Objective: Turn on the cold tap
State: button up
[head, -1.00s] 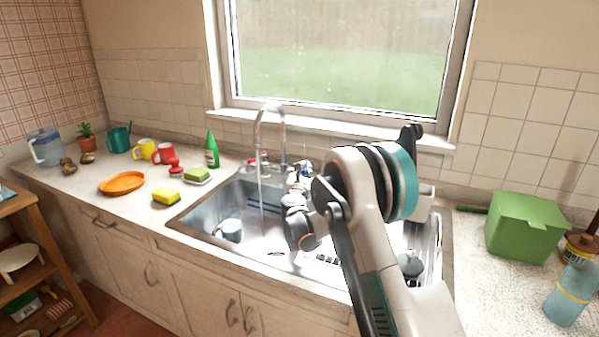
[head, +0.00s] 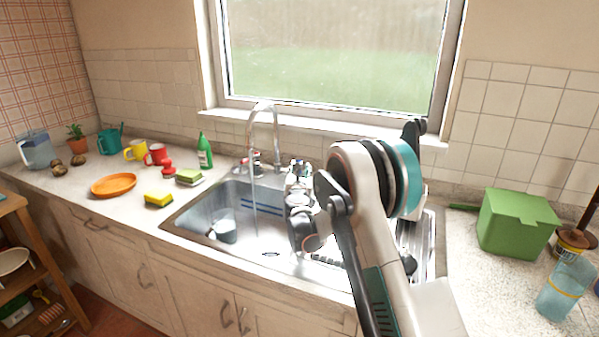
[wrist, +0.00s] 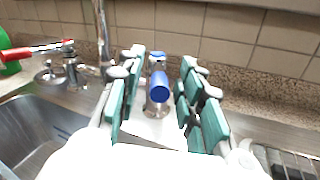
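The blue-ended cold tap handle (wrist: 159,87) stands upright on the sink's back ledge in the wrist view, between my gripper's fingers with gaps on both sides. My gripper (wrist: 162,66) is open, with green-padded fingers either side of it. The red hot tap handle (wrist: 20,54) sticks out to the left, beside the metal spout (wrist: 102,32). In the head view, the arched spout (head: 263,105) stands over the sink, with a thin stream, seemingly water (head: 253,190), falling from it. My gripper and wrist (head: 300,205) hide most of the cold tap there.
The metal sink (head: 200,232) holds a grey mug (head: 224,231). A green bottle (head: 204,152), sponges and mugs stand left of it. A green box (head: 517,222) and a blue bottle (head: 566,290) stand right. The tiled wall and window sill are close behind the taps.

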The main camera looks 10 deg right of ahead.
jog(key=v, duration=1.2)
jog(key=s+d+r+m+g+h, duration=0.1)
jog(key=s+d+r+m+g, duration=0.3)
jog(key=s+m, duration=0.45)
jog(key=s+d+r+m+g, duration=0.2)
jog(key=s+d+r+m, duration=0.2)
jog(key=s+r+m, duration=0.5)
jog(key=s+a+f+m+g+y, duration=0.2)
jog(key=s+m, duration=0.4)
jog(key=s, duration=0.8)
jog(key=s+a+f+m+g+y, duration=0.2)
jog(key=s+a+f+m, duration=0.3)
jog(key=s, duration=1)
jog(key=shift+s+a+f+m+y, duration=0.3)
jog(key=shift+f+m+y, duration=0.4)
jog(key=shift+m, duration=0.45)
